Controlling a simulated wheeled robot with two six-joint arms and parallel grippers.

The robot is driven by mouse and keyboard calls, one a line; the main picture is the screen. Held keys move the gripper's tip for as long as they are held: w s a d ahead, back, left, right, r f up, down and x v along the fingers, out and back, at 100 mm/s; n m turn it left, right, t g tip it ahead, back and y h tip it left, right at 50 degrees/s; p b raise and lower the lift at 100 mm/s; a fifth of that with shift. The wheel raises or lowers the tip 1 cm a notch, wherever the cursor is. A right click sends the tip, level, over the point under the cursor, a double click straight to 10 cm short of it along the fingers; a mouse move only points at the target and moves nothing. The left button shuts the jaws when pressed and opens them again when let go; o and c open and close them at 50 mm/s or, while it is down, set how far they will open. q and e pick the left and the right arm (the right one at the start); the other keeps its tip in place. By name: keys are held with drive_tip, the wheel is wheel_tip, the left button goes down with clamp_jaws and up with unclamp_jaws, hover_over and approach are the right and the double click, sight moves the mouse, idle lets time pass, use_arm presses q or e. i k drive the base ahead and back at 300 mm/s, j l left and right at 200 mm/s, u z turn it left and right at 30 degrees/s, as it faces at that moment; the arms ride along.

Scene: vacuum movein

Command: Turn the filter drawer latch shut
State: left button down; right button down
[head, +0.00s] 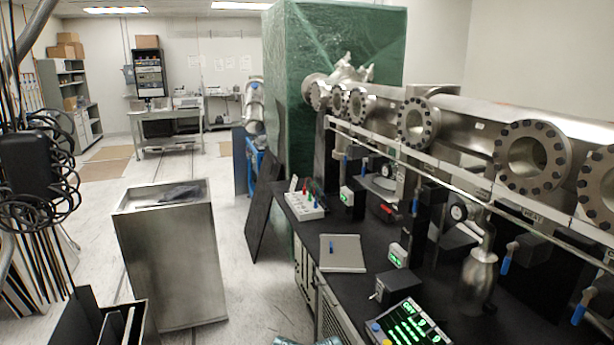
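I cannot tell which part is the filter drawer latch. A long steel vacuum chamber (465,125) with round bolted flanges runs along the right side above a black bench. Small blue-handled levers show below it, one near the middle right (505,264) and one at the lower right (578,314). A small red-tipped part (387,209) sits below a round metal piece (381,187) under the chamber. Much of the area under the chamber is dark or hidden behind posts. Neither of my grippers shows.
The black bench (318,241) carries a grey pad (342,253), a white rack with coloured pieces (304,205) and a green-lit display box (413,325). A metal bin (172,265) stands on the floor at left. Green-wrapped equipment (325,60) stands behind. Floor between bin and bench is mostly clear.

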sight(313, 285)
drive_tip(key=i+j, duration=0.2)
drive_tip(key=i, duration=0.25)
drive_tip(key=i+j, duration=0.25)
drive_tip(key=i, duration=0.15)
drive_tip(key=i+j, duration=0.2)
drive_tip(key=i, duration=0.25)
drive_tip(key=i+j, duration=0.25)
drive_tip(key=i, duration=0.2)
